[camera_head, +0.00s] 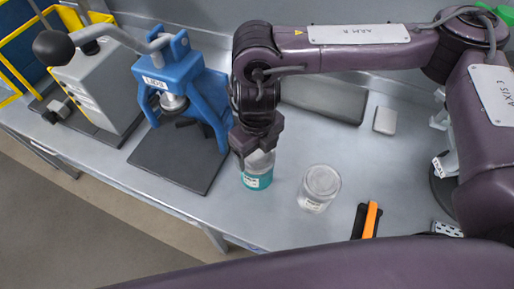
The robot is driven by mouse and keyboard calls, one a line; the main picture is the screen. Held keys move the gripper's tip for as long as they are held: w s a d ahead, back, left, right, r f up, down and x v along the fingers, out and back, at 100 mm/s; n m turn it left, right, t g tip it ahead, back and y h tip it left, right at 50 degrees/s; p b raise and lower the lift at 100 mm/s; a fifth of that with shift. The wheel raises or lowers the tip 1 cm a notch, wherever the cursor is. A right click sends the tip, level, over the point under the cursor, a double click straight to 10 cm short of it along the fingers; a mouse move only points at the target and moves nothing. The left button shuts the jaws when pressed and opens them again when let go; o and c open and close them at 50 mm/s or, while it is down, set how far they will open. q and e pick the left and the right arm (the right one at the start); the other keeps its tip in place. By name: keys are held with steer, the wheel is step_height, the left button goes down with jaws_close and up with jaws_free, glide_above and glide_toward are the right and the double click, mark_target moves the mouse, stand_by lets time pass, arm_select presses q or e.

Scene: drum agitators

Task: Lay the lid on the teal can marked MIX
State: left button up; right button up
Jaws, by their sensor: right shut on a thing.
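The teal can (257,181) stands on the grey bench, with a pale label on its front whose lettering is too small to read. My right gripper (259,151) points down directly over it. The gripper is shut on the lid (260,160), a pale grey piece at the can's top that the fingers partly cover. I cannot tell whether the lid touches the rim. My left gripper is not in view.
A pale can (320,186) stands just right of the teal can. A black and orange tool (367,219) lies farther right. A blue press (183,85) on a dark plate (178,158) stands left. A dark grey block (322,100) lies behind.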

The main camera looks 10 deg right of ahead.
steer(key=o, duration=0.9)
steer(key=shift+r, duration=0.1)
steer(key=shift+r+p, duration=3.25)
steer(key=shift+r, duration=0.2)
steer(key=shift+f, duration=0.1)
